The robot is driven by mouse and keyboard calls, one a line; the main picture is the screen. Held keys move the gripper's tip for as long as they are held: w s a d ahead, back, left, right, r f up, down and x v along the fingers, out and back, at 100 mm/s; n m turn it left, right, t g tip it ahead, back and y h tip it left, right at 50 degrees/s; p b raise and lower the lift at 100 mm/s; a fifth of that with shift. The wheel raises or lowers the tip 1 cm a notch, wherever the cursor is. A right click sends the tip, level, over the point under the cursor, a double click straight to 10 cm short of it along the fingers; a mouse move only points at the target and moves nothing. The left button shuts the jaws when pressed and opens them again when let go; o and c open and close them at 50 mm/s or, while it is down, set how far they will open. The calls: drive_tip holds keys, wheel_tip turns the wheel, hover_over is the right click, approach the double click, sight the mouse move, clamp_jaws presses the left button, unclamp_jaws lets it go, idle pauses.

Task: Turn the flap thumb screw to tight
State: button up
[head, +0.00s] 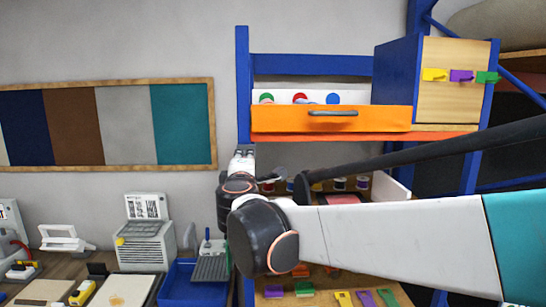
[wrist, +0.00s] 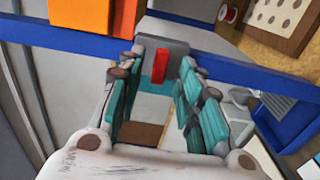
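In the wrist view, a small red bar (wrist: 159,66) stands out from a grey block (wrist: 172,42); it looks like the thumb screw, though no label or marking shows. My gripper (wrist: 161,72) is open, with its teal-padded fingers on either side of the red bar. Gaps show between the bar and both fingers, and I see no contact. How deep the bar sits between the fingertips is hard to tell. In the head view my own arm reaches toward the blue shelf frame (head: 243,85) and hides the screw.
A blue beam (wrist: 235,66) crosses the wrist view beside the grey block. An orange drawer (head: 280,119) and a wooden-sided cabinet (head: 447,95) sit on the shelf. A blue tray (head: 190,290), a grey machine (head: 145,243) and flat boards stand on the bench at lower left.

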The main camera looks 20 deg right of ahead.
drive_tip(key=shift+d+v, duration=0.2)
drive_tip(key=shift+v, duration=4.55)
drive_tip(key=s+d+f+m+g+b, duration=0.2)
drive_tip(key=s+d+f+m+b, duration=0.15)
drive_tip(key=f, duration=0.45)
drive_tip(key=s+d+f+m+g+b, duration=0.25)
drive_tip(key=f+b, duration=0.25)
drive_tip(key=f, duration=0.4)
drive_tip(key=s+d+f+m+g+b, duration=0.1)
drive_tip(key=s+d+f+m+b, duration=0.1)
drive_tip(key=s+f+b, duration=0.45)
drive_tip(key=s+a+f+m+g+y+b, duration=0.1)
drive_tip(key=s+f+m+y+b, duration=0.1)
drive_tip(key=f, duration=0.7)
drive_tip(key=s+a+f+m+g+y+b, duration=0.1)
drive_tip(key=s+a+f+m+g+b, duration=0.1)
drive_tip(key=s+f+b, duration=0.3)
drive_tip(key=s+a+f+m+g+y+b, duration=0.1)
drive_tip(key=s+a+f+m+y+b, duration=0.1)
drive_tip(key=f, duration=1.1)
drive_tip(key=s+b, duration=0.1)
drive_tip(key=b, duration=0.1)
drive_tip(key=shift+s+f+y+b, duration=0.3)
drive_tip(key=shift+s+f+b, duration=0.05)
drive_tip(key=shift+g, duration=0.25)
